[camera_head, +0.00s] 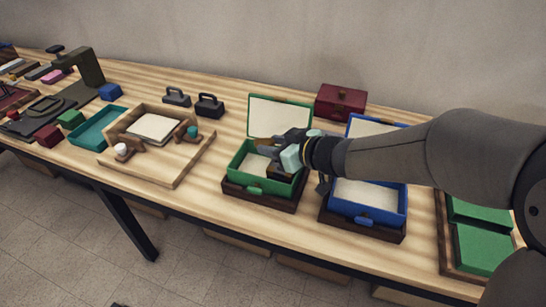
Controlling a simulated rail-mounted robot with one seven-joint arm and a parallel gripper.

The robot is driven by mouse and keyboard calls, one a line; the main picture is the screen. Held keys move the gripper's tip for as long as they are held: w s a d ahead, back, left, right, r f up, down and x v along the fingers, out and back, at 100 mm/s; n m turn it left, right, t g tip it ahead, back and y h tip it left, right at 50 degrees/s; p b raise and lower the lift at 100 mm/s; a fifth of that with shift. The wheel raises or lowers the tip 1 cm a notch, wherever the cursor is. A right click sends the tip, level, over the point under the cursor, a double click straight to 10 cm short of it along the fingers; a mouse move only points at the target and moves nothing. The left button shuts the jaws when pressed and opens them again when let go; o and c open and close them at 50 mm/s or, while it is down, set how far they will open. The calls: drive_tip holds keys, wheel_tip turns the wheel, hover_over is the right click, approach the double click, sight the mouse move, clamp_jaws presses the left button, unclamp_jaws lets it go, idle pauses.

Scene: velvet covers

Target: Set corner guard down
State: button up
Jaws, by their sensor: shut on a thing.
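My gripper (276,163) reaches in from the right over the open green box (247,158). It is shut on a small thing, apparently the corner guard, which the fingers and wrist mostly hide. I cannot make out its shape or whether it touches the box. The green box has a pale lining and its lid (280,118) stands up at the back. It sits on a dark wooden base (250,194).
An open blue box (367,210) stands just right of my gripper, partly behind my arm. A closed maroon box (340,102) is behind. A wooden tray (183,165) lies left, with two dark weights (209,106) behind it. Green pieces (482,248) lie at the right.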

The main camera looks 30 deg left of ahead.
drive_tip(key=shift+w+a+f, duration=0.25)
drive_tip(key=shift+a+f, duration=0.15)
drive_tip(key=shift+f, duration=0.15)
drive_tip(key=shift+w+a+f, duration=0.2)
drive_tip(key=shift+a+f, duration=0.2)
drive_tip(key=shift+f, duration=0.15)
drive_tip(key=f, duration=0.1)
drive_tip(key=f+b, duration=0.1)
drive_tip(key=f, duration=0.1)
drive_tip(key=shift+w+a+f, duration=0.15)
drive_tip(key=shift+a+f, duration=0.05)
drive_tip(key=shift+a, duration=0.05)
drive_tip(key=shift+f, duration=0.1)
drive_tip(key=shift+f+b, duration=0.5)
drive_tip(key=shift+f, duration=0.1)
drive_tip(key=o, duration=1)
drive_tip(key=shift+c, duration=0.2)
